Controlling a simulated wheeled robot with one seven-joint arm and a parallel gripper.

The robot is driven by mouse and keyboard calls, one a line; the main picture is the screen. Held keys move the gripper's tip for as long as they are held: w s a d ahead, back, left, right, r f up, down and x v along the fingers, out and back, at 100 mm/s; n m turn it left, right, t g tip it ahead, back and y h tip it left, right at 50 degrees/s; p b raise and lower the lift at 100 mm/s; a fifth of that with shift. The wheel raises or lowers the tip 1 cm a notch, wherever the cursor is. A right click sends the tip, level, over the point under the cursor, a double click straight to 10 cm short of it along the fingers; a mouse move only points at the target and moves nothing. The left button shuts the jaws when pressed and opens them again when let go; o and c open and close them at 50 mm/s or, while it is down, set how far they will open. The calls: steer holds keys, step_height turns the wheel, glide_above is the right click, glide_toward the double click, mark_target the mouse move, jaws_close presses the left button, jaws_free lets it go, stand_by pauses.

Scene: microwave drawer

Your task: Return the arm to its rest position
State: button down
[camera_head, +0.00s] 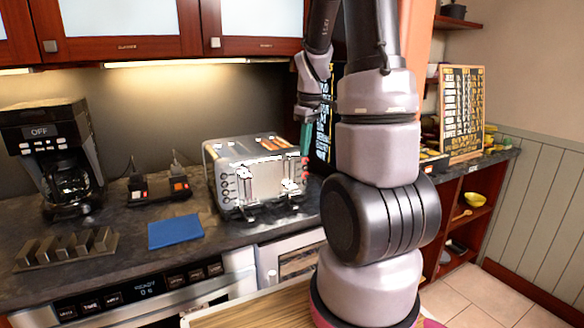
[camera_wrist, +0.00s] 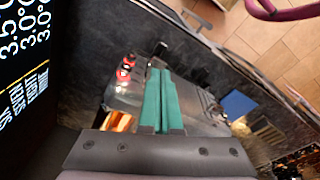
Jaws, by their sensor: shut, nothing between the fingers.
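My gripper (camera_head: 305,152) hangs pointing down in the head view, just in front of the right end of the silver toaster (camera_head: 252,178). Its two green fingers show side by side in the wrist view (camera_wrist: 159,72), pressed together with nothing held between them. The arm is bent, with its upper links rising out of the top of the picture. In the wrist view the toaster (camera_wrist: 195,115) lies beyond the fingers, with red-lit knobs at its left. I cannot tell the gap between fingers and toaster.
The dark counter (camera_head: 120,235) holds a coffee maker (camera_head: 55,150), a blue cloth or pad (camera_head: 175,231) and a slotted rack (camera_head: 68,248). A control panel (camera_head: 140,290) is below. Wall cabinets (camera_head: 130,25) hang above. A menu board (camera_head: 462,112) stands right. Floor at far right is clear.

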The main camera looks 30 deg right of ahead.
steer(key=shift+r, duration=0.6)
steer(key=s+a+r+m+t+y, duration=0.1)
steer(key=s+a+r+m+t, duration=0.5)
steer(key=s+a+r, duration=0.9)
steer(key=s+r+m, duration=0.1)
steer(key=s+m, duration=0.1)
steer(key=m, duration=0.1)
steer(key=shift+r+m, duration=0.3)
steer(key=shift+m, duration=0.1)
